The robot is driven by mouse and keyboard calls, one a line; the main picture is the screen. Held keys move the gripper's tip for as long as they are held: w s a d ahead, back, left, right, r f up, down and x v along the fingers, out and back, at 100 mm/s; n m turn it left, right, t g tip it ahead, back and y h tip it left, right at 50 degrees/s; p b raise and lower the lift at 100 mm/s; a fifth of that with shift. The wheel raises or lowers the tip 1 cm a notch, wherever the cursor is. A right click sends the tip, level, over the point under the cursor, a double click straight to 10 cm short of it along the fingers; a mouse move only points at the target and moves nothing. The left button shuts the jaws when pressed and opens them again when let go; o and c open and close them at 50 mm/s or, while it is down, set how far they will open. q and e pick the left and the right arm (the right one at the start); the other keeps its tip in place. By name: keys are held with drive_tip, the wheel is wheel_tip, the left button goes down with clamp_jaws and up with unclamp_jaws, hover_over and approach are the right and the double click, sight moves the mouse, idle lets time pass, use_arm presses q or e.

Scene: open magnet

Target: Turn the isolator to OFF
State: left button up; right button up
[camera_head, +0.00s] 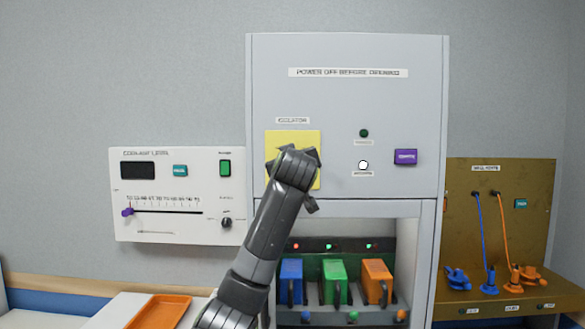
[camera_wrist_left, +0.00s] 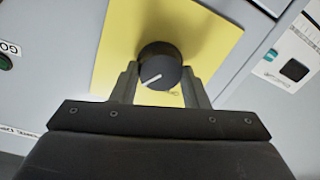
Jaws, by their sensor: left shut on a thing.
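The isolator's yellow plate (camera_head: 290,137) is on the grey cabinet's front, under an "ISOLATOR" label, and fills much of the wrist view (camera_wrist_left: 125,35). Its round black knob (camera_wrist_left: 160,62) has a white pointer line, slanting toward the lower left in the wrist view. My left gripper (camera_wrist_left: 160,80) is shut on the knob, one finger on each side. In the head view my left wrist hides the knob and the fingertips. Lettering on the plate below the knob is partly covered and unreadable. My right gripper is not in view.
The cabinet (camera_head: 345,110) also bears a green light (camera_head: 364,133), a white light (camera_head: 363,165) and a purple button (camera_head: 405,157). Below are blue, green and orange modules (camera_head: 333,283). A coolant panel (camera_head: 180,220) is left, a brown cable board (camera_head: 545,185) right, an orange tray (camera_head: 160,312) lower left.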

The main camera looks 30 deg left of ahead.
use_arm(q)
drive_tip(key=shift+a+f+n+h+b, duration=0.1)
drive_tip(key=shift+n+h+b, duration=0.15)
drive_tip(key=shift+n+b, duration=3.05)
drive_tip(key=shift+a+f+n+h+b, duration=0.1)
drive_tip(key=shift+n+h+b, duration=0.15)
drive_tip(key=shift+n+b, duration=3.05)
drive_tip(key=shift+n+p, duration=0.85)
drive_tip(key=shift+n, duration=0.25)
drive_tip(key=o, duration=1)
drive_tip(key=shift+s, duration=0.1)
drive_tip(key=shift+d, duration=0.1)
drive_tip(key=b+v, duration=0.5)
drive_tip(key=v, duration=1.2)
drive_tip(key=shift+s+b, duration=0.2)
drive_tip(key=shift+b, duration=0.15)
